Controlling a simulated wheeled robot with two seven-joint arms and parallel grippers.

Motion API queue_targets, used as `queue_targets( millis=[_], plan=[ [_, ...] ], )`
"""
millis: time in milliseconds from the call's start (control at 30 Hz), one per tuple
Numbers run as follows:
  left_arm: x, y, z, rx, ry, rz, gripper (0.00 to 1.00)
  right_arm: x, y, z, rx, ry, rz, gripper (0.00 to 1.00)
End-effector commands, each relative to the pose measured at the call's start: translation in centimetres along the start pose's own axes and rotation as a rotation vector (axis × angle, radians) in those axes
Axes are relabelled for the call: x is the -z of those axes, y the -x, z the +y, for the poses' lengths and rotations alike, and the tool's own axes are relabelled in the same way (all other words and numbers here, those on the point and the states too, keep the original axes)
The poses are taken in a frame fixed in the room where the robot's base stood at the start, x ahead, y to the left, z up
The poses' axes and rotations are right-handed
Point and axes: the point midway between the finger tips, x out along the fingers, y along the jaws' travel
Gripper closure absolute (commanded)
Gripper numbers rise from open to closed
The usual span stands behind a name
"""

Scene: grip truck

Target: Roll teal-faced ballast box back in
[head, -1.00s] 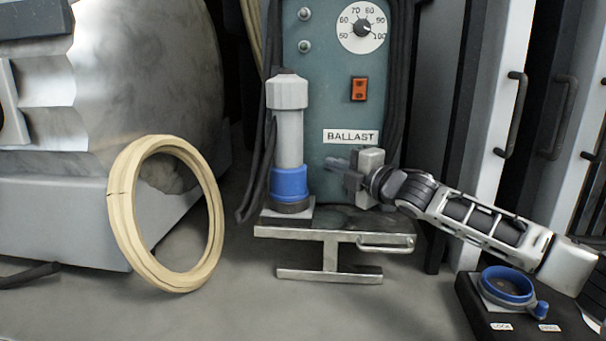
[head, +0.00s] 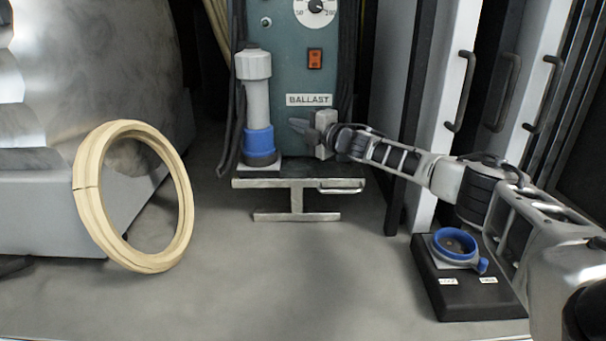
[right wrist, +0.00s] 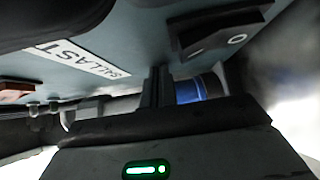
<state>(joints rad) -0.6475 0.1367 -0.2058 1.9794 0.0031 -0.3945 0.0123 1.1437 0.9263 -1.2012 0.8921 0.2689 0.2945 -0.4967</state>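The teal-faced ballast box (head: 281,112) stands upright at the back centre, with a white BALLAST label (head: 309,100), an orange switch (head: 315,58) and a dial (head: 316,10). Its top is cut off. My right gripper (head: 302,128) is in front of its lower face, just below the label, pointing left toward a grey and blue post (head: 258,105). I cannot tell whether it touches the box. In the right wrist view the teal face (right wrist: 115,35) and label are close, and a dark finger (right wrist: 158,88) stands before something blue. The finger gap is unclear. My left gripper is not in view.
A metal step with a handle (head: 297,184) is below the box. A cream ring (head: 88,205) leans at left. A black block (head: 470,300) with a blue ring (head: 455,243) lies under my right arm. Handled panels (head: 460,90) stand at right. The centre floor is clear.

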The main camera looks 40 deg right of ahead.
Motion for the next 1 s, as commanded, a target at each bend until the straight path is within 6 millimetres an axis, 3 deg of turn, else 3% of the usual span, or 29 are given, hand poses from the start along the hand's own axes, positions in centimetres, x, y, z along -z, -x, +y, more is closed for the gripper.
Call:
queue_targets(
  millis=[467, 1000],
  plan=[
    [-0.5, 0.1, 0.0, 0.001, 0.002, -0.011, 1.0, -0.9, 0.4, 0.6, -0.008, 0.0, -0.023, 1.0],
    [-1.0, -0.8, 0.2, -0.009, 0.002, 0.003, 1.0, -0.1, 7.2, 0.1, -0.003, 0.002, -0.007, 1.0]
  ],
)
